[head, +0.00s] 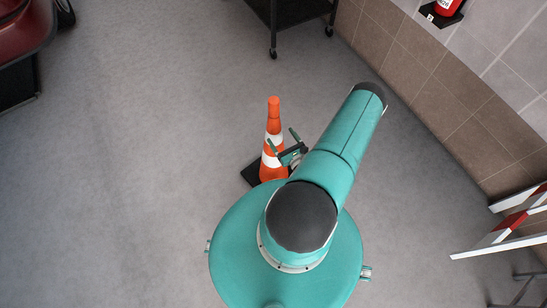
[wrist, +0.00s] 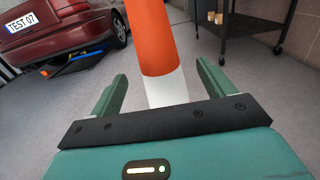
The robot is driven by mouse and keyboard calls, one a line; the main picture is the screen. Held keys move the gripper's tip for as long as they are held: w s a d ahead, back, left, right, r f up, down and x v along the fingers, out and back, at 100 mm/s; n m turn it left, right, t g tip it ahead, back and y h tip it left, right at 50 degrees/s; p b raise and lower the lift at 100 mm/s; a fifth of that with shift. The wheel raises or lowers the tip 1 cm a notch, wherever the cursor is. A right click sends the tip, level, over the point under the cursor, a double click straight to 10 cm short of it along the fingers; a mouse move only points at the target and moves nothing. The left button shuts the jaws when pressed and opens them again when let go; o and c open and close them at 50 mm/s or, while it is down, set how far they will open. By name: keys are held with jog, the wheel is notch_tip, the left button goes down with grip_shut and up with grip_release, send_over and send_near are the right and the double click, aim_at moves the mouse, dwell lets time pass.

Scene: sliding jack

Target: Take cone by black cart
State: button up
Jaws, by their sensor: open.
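The orange and white traffic cone (head: 273,128) with a black base stands upright on the floor, just ahead of my body in the head view. The wrist view shows part of the cone (wrist: 153,45), an orange band above a white one, between my gripper's fingers. My gripper (head: 282,143) is open, with one finger on each side of the cone; contact cannot be told. It also shows in the wrist view (wrist: 160,85). The black cart (head: 283,14) stands on wheels beyond the cone. The cone's lower part is hidden in the wrist view.
A dark red car (wrist: 65,28) stands at the left, with a blue jack (wrist: 72,58) by it. A tiled wall (head: 440,85) with a fire extinguisher (head: 447,6) runs along the right. A red and white barrier (head: 505,228) stands at the right. Floor at left is clear.

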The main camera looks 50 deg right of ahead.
aim_at(277, 133)
jog(key=x, duration=0.6)
jog(key=shift+w, duration=0.35)
grip_shut()
